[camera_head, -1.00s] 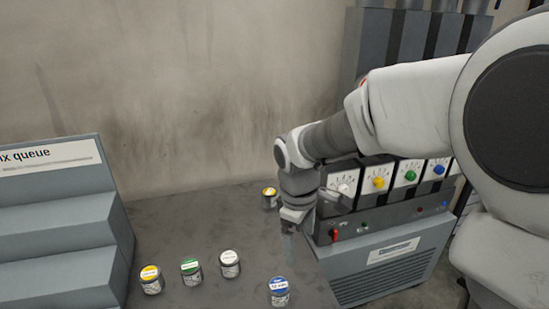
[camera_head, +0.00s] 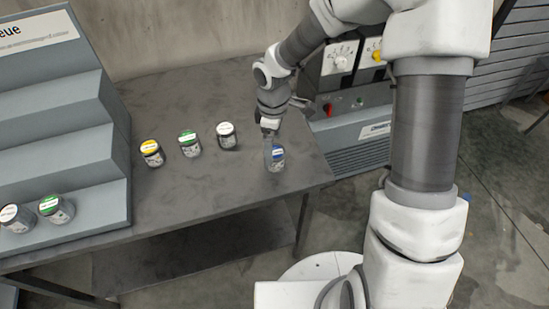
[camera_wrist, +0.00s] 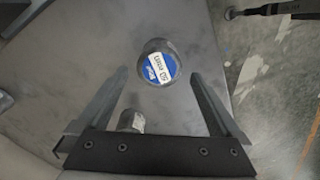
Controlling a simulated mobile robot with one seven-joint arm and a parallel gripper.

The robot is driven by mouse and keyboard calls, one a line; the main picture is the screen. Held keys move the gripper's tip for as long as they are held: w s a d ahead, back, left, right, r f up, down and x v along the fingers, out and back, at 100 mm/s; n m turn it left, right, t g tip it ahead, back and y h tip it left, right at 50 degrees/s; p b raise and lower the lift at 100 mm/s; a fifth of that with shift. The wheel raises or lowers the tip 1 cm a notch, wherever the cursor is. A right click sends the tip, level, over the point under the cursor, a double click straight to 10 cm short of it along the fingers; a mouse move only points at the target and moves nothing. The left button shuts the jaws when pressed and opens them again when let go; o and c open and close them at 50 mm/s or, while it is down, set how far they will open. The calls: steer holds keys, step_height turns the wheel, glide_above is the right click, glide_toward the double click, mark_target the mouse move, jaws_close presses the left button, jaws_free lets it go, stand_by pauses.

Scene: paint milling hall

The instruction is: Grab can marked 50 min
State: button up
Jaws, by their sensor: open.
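The can with a blue lid (camera_head: 276,159) stands upright near the table's right front edge. In the wrist view its blue lid (camera_wrist: 158,68) faces me, with a white label that seems to read 50 min upside down. My gripper (camera_head: 269,150) is just above and behind this can in the head view. In the wrist view my gripper (camera_wrist: 158,72) is open, and the lid shows between the two finger ends, apart from both. I cannot tell how far below the fingertips it is. A small grey object (camera_wrist: 131,120), perhaps another can, shows partly behind the gripper's palm.
A yellow-lidded can (camera_head: 152,153), a green-lidded can (camera_head: 189,144) and a white-lidded can (camera_head: 227,136) stand left of the blue one. A grey stepped rack (camera_head: 85,130) at left holds two cans (camera_head: 56,209). A machine with dials (camera_head: 345,125) stands behind right.

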mark_target(276, 152)
steer(key=shift+d+f, duration=0.15)
steer(key=shift+f, duration=1.4)
steer(key=shift+d+f, duration=0.15)
steer(key=shift+f, duration=1.35)
steer(key=shift+c, duration=0.3)
steer(key=c, duration=1.4)
